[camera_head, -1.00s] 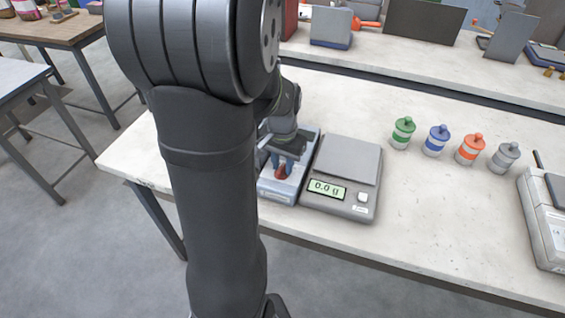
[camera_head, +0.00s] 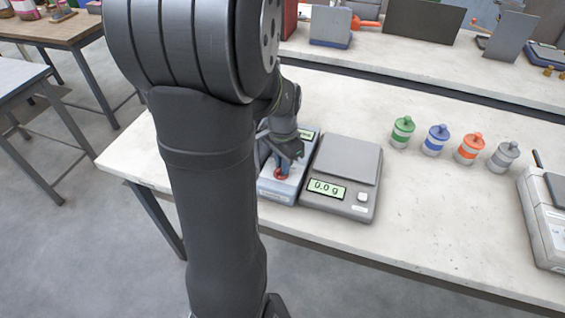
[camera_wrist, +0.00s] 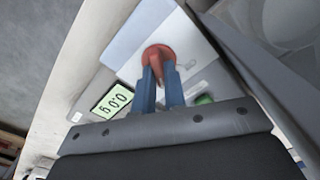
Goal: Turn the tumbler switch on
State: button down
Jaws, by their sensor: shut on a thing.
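The tumbler switch is a red-tipped lever (camera_head: 281,175) on a grey-blue box (camera_head: 277,191) at the left of the bench, directly left of the scale. In the wrist view the red lever (camera_wrist: 159,54) sits between the blue fingertips of my gripper (camera_wrist: 160,72). My gripper (camera_head: 283,167) points down over the box and is shut on the lever. The fingers and my wrist hide part of the lever and of the box top.
The grey scale (camera_head: 347,160) stands close on the right of the box and reads 0.0 g. Green (camera_head: 402,133), blue (camera_head: 436,140), orange (camera_head: 470,149) and grey (camera_head: 504,157) jars stand further right.

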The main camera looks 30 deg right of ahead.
jog(key=c, duration=1.5)
grip_release()
notch_tip(320, 180, up, 17)
jog(key=shift+r, duration=0.2)
notch_tip(320, 180, down, 18)
jog(key=shift+r, duration=0.25)
jog(key=shift+r, duration=0.1)
